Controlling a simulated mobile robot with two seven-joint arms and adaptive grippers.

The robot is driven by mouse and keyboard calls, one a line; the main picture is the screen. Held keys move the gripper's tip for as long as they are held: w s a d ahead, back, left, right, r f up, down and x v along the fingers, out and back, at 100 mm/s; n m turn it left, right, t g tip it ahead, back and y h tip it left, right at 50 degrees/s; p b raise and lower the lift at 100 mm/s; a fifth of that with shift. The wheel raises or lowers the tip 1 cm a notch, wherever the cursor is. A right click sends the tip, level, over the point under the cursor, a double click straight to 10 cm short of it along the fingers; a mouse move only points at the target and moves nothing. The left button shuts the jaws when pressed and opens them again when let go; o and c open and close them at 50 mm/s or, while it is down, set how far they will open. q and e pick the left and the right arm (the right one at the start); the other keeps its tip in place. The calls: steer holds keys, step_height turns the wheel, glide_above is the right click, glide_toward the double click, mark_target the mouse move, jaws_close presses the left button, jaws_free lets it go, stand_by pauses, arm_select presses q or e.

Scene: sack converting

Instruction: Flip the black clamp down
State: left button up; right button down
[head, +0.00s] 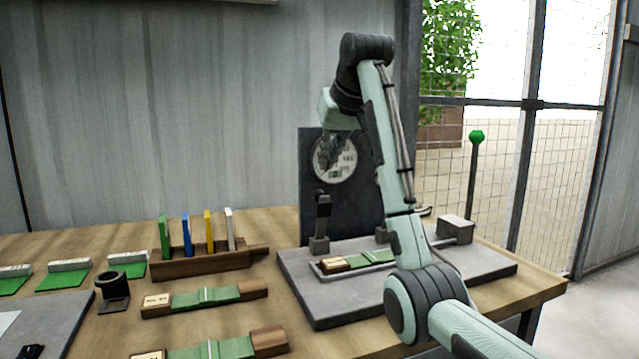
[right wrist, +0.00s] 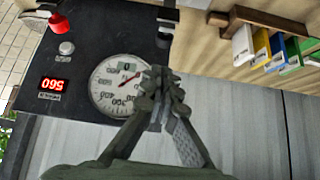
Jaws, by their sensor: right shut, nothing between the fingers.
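The black clamp (head: 322,212) stands upright on a small grey block at the left side of the grey fixture plate (head: 305,285). A dark upright part near the top edge of the right wrist view (right wrist: 166,22) looks like the same clamp. My right gripper (head: 331,152) is high in front of the dark gauge panel, above the clamp and apart from it. In the right wrist view, its fingers (right wrist: 160,80) are together and empty, overlapping the dial's edge. A green strip with wooden ends (head: 375,258) lies on the plate. My left gripper is not in view.
The dark panel carries a round dial (right wrist: 115,88) and a red number display (right wrist: 53,85). A wooden rack (head: 200,262) with several coloured upright pieces stands left of the plate. A green-knobbed lever (head: 477,137) rises at the right. My right arm hides part of the plate.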

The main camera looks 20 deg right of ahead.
mark_target(321, 191)
steer(key=x, duration=0.3)
steer(key=shift+w+f, duration=0.1)
steer(key=shift+f, duration=0.25)
steer(key=x, duration=0.2)
steer(key=shift+w+f, duration=0.2)
steer(key=shift+w, duration=0.05)
steer(key=shift+x, duration=0.8)
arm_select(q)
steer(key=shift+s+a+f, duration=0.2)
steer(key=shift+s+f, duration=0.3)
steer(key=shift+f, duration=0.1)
